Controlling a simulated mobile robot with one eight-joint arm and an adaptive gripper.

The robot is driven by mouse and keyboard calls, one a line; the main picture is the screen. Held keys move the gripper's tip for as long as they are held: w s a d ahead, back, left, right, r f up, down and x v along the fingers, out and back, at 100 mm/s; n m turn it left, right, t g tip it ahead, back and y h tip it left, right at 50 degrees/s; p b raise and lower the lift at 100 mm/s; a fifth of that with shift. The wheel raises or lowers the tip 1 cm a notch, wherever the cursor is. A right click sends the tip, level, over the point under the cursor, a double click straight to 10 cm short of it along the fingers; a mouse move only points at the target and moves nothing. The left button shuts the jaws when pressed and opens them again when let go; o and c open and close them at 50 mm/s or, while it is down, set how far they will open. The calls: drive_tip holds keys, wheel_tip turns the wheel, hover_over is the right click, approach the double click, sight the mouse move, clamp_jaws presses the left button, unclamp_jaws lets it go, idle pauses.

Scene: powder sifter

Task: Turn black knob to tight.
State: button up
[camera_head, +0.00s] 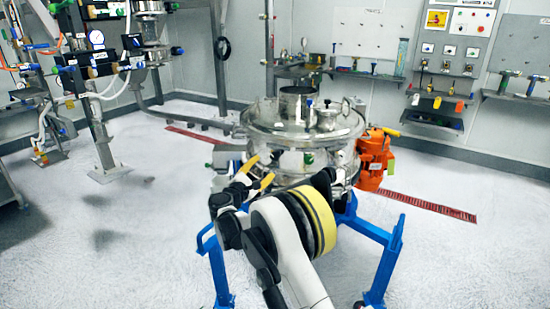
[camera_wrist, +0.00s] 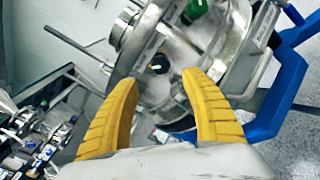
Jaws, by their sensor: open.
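The black knob (camera_wrist: 158,64) shows in the wrist view on the metal body of the sifter, just beyond and between my fingertips. My gripper (camera_wrist: 162,85) has two yellow fingers spread apart with nothing between them. In the head view my gripper (camera_head: 260,170) is at the front left of the round steel sifter (camera_head: 262,118). I cannot make out the black knob clearly in the head view. A green knob (camera_wrist: 194,10) sits near the top of the wrist view; a green part (camera_head: 308,158) also shows on the sifter's front in the head view.
An orange motor (camera_head: 373,160) is fixed to the sifter's right side. Blue legs (camera_head: 385,245) hold the sifter up. Pipework and valves (camera_head: 95,70) stand at the left. Wall shelves (camera_head: 340,72) with tools are behind. The floor at the left front is clear.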

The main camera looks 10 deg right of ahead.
sight(275, 157)
drive_tip(key=b+x, duration=0.3)
drive_tip(key=x, duration=0.6)
drive_tip(key=shift+w+d+f, duration=0.15)
drive_tip(key=shift+w+d, duration=0.05)
drive_tip(key=shift+w, duration=0.15)
drive_tip(key=shift+w+d+b, duration=0.25)
drive_tip(key=shift+w+b, duration=0.05)
drive_tip(key=shift+w, duration=0.1)
drive_tip(key=shift+c, duration=0.2)
drive_tip(key=c, duration=1.2)
drive_tip(key=shift+o, duration=0.2)
drive_tip(key=shift+r, duration=0.2)
